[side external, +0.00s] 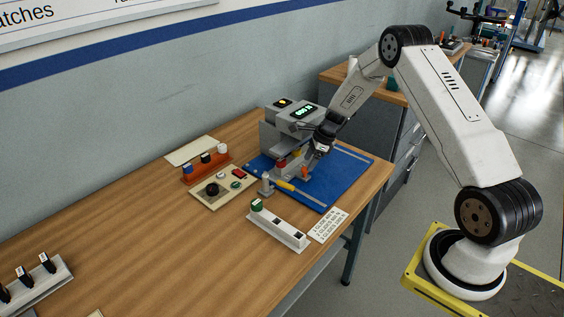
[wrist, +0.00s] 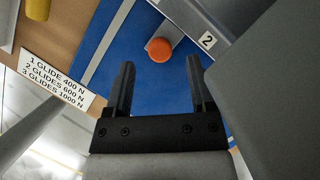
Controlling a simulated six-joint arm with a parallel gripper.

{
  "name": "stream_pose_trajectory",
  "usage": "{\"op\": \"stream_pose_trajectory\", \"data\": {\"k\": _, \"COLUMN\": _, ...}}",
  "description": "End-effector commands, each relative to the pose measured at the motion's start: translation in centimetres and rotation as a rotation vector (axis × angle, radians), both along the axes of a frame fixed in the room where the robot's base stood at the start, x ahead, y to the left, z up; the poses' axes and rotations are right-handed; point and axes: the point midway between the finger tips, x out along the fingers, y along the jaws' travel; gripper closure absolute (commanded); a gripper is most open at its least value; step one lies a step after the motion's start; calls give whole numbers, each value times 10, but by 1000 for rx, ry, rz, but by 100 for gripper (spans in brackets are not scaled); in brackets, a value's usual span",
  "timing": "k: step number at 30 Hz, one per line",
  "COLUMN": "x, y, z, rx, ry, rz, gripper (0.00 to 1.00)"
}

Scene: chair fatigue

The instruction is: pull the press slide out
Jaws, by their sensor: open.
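The grey press (side external: 283,135) with a lit green display stands on a blue mat (side external: 345,172) near the wall. An orange knob (wrist: 159,49) sits on the end of a grey bar that reaches out from the press; this looks like the slide's handle. It also shows in the side view (side external: 305,172), below my gripper. My gripper (wrist: 160,64) is open and empty, with its two fingers on either side of the knob's line. The knob appears just beyond the fingertips; I cannot tell the height gap. A plate marked 2 (wrist: 207,41) is beside the knob.
A yellow handle (side external: 285,186) and a small grey post (side external: 266,184) stand left of the knob. A white block with a green cap (side external: 278,226) and a printed glide card (side external: 328,226) lie in front. A control panel (side external: 222,187) is left. The mat's right side is clear.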

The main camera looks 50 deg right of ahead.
Motion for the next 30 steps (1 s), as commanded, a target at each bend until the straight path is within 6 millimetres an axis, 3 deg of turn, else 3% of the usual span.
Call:
{"op": "stream_pose_trajectory", "data": {"k": 7, "x": 6, "y": 6, "z": -20, "rx": 1, "ry": 1, "rz": -1, "gripper": 29}}
{"op": "stream_pose_trajectory", "data": {"k": 19, "x": 7, "y": 7, "z": -25, "rx": 0, "ry": 0, "rz": 0, "gripper": 29}}
{"op": "stream_pose_trajectory", "data": {"k": 20, "x": 7, "y": 7, "z": -25, "rx": 0, "ry": 0, "rz": 0, "gripper": 32}}
{"op": "stream_pose_trajectory", "data": {"k": 26, "x": 7, "y": 7, "z": -25, "rx": 0, "ry": 0, "rz": 0, "gripper": 95}}
{"op": "stream_pose_trajectory", "data": {"k": 27, "x": 7, "y": 7, "z": -25, "rx": 0, "ry": 0, "rz": 0, "gripper": 100}}
{"op": "stream_pose_trajectory", "data": {"k": 30, "x": 7, "y": 7, "z": -25, "rx": 0, "ry": 0, "rz": 0, "gripper": 100}}
